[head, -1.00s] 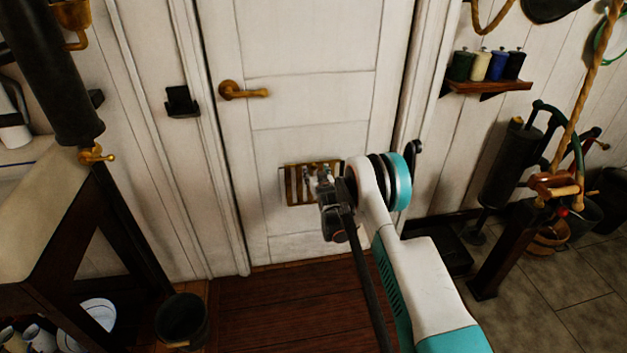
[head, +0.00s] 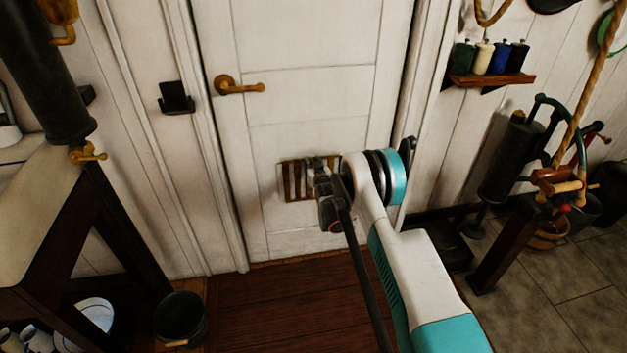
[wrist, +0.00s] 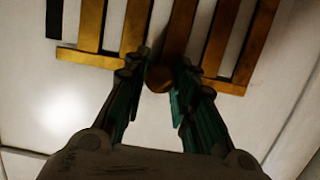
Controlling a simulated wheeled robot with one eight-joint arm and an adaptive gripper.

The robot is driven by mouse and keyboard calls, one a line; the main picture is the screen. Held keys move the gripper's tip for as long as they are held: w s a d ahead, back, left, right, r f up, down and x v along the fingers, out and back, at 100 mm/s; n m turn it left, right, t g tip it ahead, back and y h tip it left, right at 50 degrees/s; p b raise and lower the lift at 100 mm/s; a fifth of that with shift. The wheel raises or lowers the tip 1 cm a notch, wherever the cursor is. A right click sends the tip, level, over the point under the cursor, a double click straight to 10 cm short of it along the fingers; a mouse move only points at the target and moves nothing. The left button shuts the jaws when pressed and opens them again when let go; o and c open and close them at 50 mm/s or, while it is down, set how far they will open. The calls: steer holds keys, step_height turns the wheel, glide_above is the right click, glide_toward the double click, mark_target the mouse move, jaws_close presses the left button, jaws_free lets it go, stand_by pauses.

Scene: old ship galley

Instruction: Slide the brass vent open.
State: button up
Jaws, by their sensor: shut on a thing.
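The brass vent (head: 294,181) is a slatted plate low on the white door. In the wrist view its upright brass slats (wrist: 91,25) alternate with pale strips, and one dark slot shows at the far left. A small round brass knob (wrist: 159,79) sits at the lower middle of the vent. My gripper (head: 318,168) is at the right part of the vent. In the wrist view my gripper (wrist: 163,68) has its dark green fingers on either side of the knob, shut on it. My gripper and arm hide the vent's right end in the head view.
The door (head: 310,110) has a brass lever handle (head: 238,86) above the vent. A dark bucket (head: 181,319) and a table (head: 45,205) stand at the left. A wooden post (head: 508,245) and a pump stand at the right. The wooden floor before the door is clear.

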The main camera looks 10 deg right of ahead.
steer(key=shift+a, duration=1.35)
steer(key=o, duration=1.3)
steer(key=shift+a, duration=0.15)
steer(key=v, duration=1.1)
